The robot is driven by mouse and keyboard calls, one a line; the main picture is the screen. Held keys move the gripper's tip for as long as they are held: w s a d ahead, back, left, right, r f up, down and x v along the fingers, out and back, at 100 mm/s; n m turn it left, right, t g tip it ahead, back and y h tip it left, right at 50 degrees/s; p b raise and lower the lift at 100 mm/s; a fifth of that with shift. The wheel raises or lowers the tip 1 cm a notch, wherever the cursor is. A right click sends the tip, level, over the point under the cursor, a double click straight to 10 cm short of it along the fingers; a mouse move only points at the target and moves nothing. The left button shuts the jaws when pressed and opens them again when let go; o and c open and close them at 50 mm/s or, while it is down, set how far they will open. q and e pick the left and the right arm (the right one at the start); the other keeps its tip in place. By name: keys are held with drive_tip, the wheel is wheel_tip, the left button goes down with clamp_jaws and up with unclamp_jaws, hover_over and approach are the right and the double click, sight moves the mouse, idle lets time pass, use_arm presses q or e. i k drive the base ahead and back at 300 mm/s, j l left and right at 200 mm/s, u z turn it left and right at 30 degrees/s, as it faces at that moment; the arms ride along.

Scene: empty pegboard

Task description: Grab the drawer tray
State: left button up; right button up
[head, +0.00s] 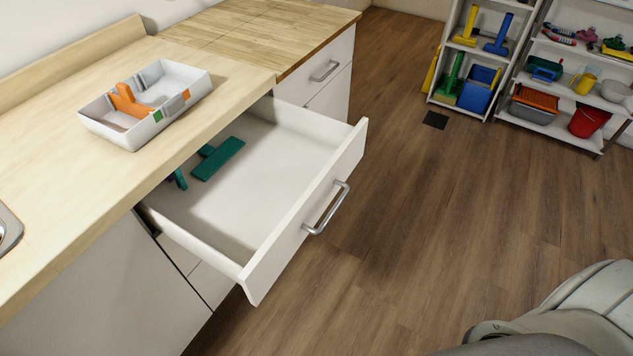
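A light grey tray (136,137) sits on the wooden counter, left of and above the open drawer. It has inner compartments, and an orange piece (127,101) stands in it. Small green and orange patches mark its near right wall. The white drawer (290,236) is pulled out, with a metal handle (328,209) on its front. Teal items (218,158) lie inside it toward the back. Neither of my grippers shows in the head view; only a pale part of my body is at the bottom right.
The counter (75,205) around the tray is mostly bare, with a sink edge (8,228) at far left. The open drawer juts over the wood floor (430,215). Shelves (540,125) with cleaning tools and bins stand at the back right. The floor between is clear.

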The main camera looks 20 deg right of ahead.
sight(171, 88)
drive_tip(key=i+j+z, duration=0.15)
drive_tip(key=j+z, duration=0.6)
drive_tip(key=j, duration=0.15)
drive_tip(key=j+z, duration=0.35)
drive_tip(key=j, duration=0.15)
drive_tip(key=i, duration=0.05)
